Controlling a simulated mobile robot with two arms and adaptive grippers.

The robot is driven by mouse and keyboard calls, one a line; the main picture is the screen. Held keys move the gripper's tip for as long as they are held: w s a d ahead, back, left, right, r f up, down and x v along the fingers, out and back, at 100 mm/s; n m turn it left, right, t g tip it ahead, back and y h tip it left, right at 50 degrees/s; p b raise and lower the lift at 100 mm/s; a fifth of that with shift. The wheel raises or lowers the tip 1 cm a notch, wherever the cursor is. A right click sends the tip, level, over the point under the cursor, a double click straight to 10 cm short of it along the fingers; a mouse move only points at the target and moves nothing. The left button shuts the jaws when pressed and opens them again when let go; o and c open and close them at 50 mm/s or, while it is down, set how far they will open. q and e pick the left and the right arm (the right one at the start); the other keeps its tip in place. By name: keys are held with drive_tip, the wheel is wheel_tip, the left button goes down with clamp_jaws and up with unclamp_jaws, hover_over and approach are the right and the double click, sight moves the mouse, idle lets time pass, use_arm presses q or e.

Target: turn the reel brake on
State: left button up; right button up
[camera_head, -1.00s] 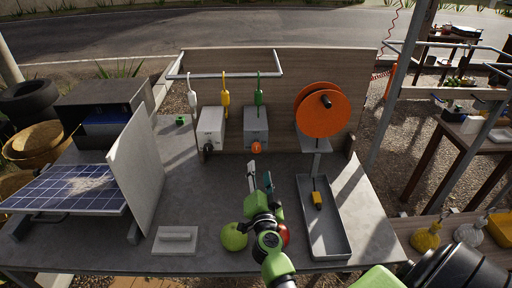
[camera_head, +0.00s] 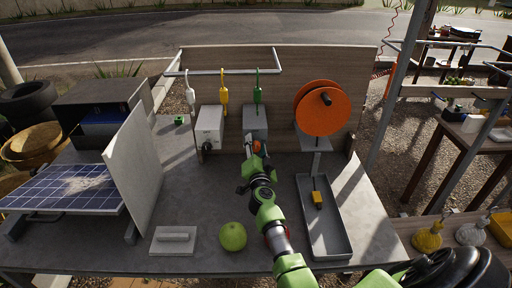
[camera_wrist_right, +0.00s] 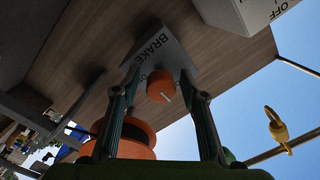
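The brake box (camera_head: 255,120) is a grey box at the back of the table, below the green hook. Its orange knob (camera_head: 264,146) is on the front, partly hidden by my right gripper (camera_head: 250,149). In the right wrist view the box (camera_wrist_right: 165,50) reads "BRAKE", and its orange knob (camera_wrist_right: 159,86) has a white pointer mark. My right gripper (camera_wrist_right: 164,95) is open, with one finger on each side of the knob in that view; I cannot tell whether they touch it. The orange reel (camera_head: 315,112) stands right of the box. My left gripper is not in view.
A second grey box with a dark knob (camera_head: 211,128) stands left of the brake box.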

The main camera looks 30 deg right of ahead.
drive_tip(key=c, duration=1.1)
drive_tip(key=shift+c, duration=0.2)
